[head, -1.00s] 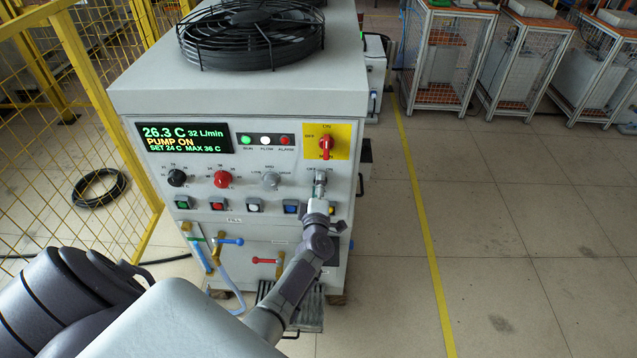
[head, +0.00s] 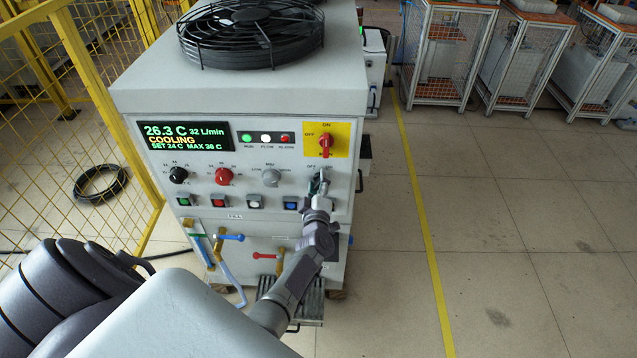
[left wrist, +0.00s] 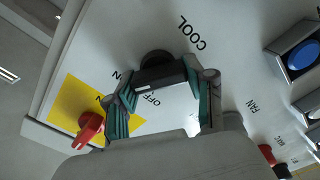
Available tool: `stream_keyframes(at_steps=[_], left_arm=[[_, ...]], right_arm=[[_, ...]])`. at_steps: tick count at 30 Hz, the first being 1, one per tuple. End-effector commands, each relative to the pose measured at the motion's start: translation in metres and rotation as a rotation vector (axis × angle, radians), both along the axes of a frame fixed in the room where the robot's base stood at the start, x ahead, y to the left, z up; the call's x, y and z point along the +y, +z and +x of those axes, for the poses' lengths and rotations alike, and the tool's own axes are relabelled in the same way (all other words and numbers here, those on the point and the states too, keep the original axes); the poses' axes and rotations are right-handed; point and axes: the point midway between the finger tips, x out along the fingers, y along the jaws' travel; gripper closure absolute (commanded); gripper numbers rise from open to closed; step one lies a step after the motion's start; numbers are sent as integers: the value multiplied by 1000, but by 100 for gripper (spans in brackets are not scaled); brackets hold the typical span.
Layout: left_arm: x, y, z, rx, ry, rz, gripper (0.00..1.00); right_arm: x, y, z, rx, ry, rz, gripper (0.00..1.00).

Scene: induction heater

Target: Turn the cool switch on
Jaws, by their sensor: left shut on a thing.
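The chiller cabinet's front panel (head: 200,200) faces me in the head view. Its display (head: 186,136) reads COOLING, 26.3 C and 32 L/min. In the left wrist view the cool switch (left wrist: 155,58) is a dark knob beside the printed words COOL and OFF; the gripper partly hides it. My left gripper (left wrist: 160,85) has its teal-padded fingers on either side of the switch's dark handle and is shut on it. In the head view the left gripper (head: 320,184) is at the panel's right side, below the red main switch (head: 325,144). My right gripper is not in view.
A black knob (head: 178,176), a red knob (head: 223,176) and a grey knob (head: 270,177) sit left of the gripper. Push buttons line up below, including a blue one (head: 291,203). A yellow fence (head: 85,120) stands at left.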

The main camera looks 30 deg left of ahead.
Motion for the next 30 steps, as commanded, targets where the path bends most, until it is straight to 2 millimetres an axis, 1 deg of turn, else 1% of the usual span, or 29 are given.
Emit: stream_keyframes(at_steps=[4, 5, 6, 9, 17, 20, 23, 30], left_arm=[[0, -2, -1, 5, -2, 3, 81], [0, -2, -1, 5, -2, 3, 43], [0, -2, -1, 4, -1, 2, 36], [0, -1, -1, 4, -1, 1, 21], [0, -1, 0, 1, -1, 1, 21], [-2, -1, -3, 2, -1, 0, 21], [-8, -2, -14, 2, -1, -1, 21], [-29, -2, -48, 3, -1, 0, 21]], right_arm=[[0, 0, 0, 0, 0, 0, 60], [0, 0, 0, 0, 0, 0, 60], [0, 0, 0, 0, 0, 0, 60], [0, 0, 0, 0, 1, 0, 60], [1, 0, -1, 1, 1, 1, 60], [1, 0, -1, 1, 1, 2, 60], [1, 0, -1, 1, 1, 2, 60], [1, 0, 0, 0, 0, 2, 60]])
